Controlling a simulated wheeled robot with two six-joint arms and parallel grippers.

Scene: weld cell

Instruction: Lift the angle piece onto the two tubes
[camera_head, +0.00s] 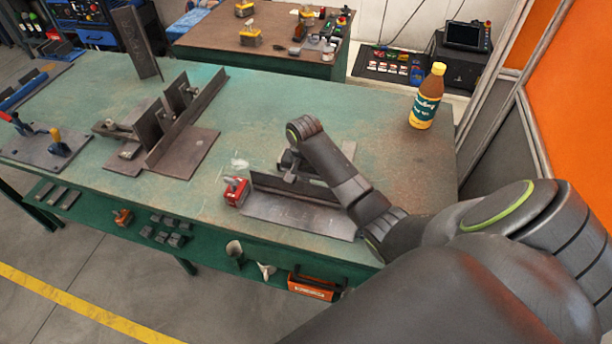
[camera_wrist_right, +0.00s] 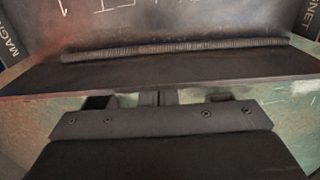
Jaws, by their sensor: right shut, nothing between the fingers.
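A dark angle piece (camera_head: 318,190) stands on the green table, with an upright wall and a flat plate (camera_head: 290,211) in front. The right wrist view shows a dark piece (camera_wrist_right: 160,72) with a ribbed weld-like bead along it and pale chalk marks above. My right gripper (camera_head: 290,177) reaches over from the right, at the back side of the upright wall; its fingers (camera_wrist_right: 158,97) are shut and empty, close to the dark piece. Whether they touch it I cannot tell. I cannot clearly identify the two tubes; a blue rod-like thing (camera_head: 22,90) lies at the far left. My left gripper is out of view.
A red magnet block (camera_head: 236,191) stands at the wall's left end. A plate fixture with upright plates (camera_head: 165,125) is left of centre. A brown bottle (camera_head: 426,98) stands at the back right. A tall dark plate (camera_head: 136,43) rises at the back. The table's middle back is clear.

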